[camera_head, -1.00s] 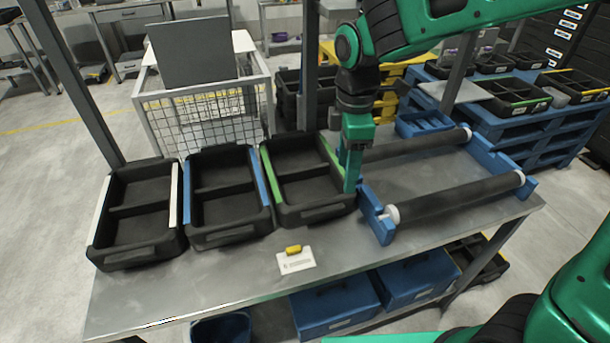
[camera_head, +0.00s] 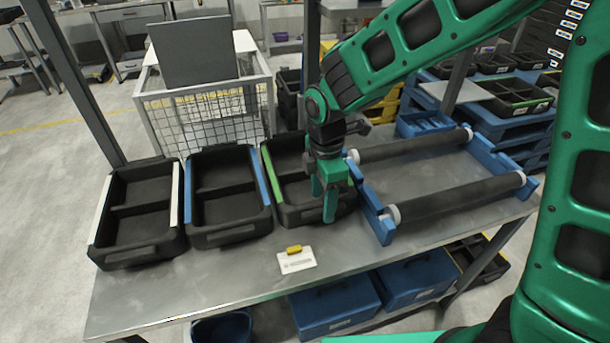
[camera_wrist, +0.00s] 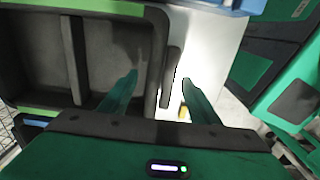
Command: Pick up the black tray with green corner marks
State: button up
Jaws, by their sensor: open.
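The black tray with green marks (camera_head: 285,165) stands on the metal table, third from the left in a row of trays. Its green edge strip shows along its left side, and my arm hides part of its right side. My gripper (camera_head: 329,205) points down over the tray's front right part, its fingers apart. In the wrist view the green-marked tray (camera_wrist: 40,60) fills the left side, with green strips at top and bottom. There the fingers of my gripper (camera_wrist: 160,90) lie on either side of the tray's near wall and its handle. I cannot tell whether they touch it.
A white-marked tray (camera_head: 140,211) and a blue-marked tray (camera_head: 228,197) stand to the left. A blue roller frame (camera_head: 376,216) is close on the right. A white card with a yellow block (camera_head: 295,258) lies in front on the otherwise bare table (camera_head: 210,290).

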notch_tip(320, 180, down, 2)
jog(key=c, duration=1.4)
jog(key=shift+o, duration=0.2)
jog(key=shift+r, duration=0.1)
